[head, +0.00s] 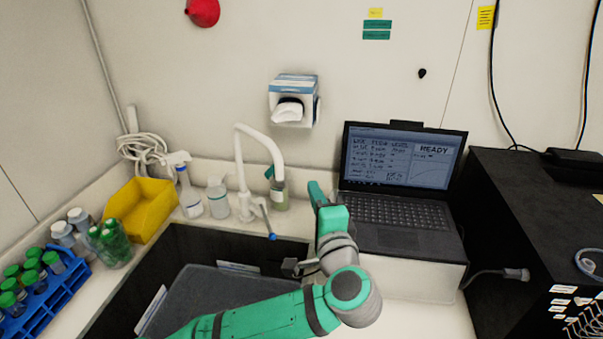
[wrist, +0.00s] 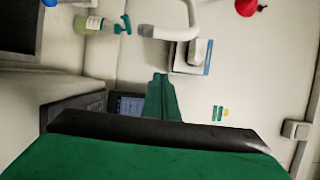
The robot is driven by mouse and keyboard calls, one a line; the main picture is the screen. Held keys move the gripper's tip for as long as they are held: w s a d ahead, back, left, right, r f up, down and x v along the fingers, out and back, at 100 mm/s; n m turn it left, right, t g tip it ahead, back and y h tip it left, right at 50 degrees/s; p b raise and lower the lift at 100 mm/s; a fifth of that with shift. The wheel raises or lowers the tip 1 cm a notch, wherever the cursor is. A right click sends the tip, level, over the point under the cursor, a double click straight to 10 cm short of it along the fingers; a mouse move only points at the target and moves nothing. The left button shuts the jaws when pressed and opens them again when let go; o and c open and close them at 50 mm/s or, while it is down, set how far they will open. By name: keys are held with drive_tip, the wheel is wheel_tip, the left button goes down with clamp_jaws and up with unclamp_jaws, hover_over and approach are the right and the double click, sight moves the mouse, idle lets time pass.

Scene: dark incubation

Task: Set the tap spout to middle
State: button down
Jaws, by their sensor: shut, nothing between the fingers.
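The white tap spout (head: 262,138) rises behind the sink in the head view, bends over and runs to the right. Its open end hangs near a green-topped bottle, toward the sink's right side. The tap's lever (head: 266,220) has a blue tip. In the sideways wrist view, the curved end of the spout (wrist: 180,32) shows near the top. My gripper (head: 314,188) is shut and empty, to the right of the spout's end and apart from it in the head view. Its green fingers (wrist: 160,82) point toward the wall in the wrist view.
An open laptop (head: 400,185) stands close to the right of my gripper. A soap bottle (head: 279,192), white bottles (head: 190,195) and a yellow bin (head: 140,207) line the back. The dark sink (head: 190,245) lies in front. A glove box (head: 294,100) hangs on the wall.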

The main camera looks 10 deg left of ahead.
drive_tip(key=w+a, duration=0.6)
drive_tip(key=shift+a, duration=0.35)
idle(0.5)
drive_tip(key=shift+a, duration=0.15)
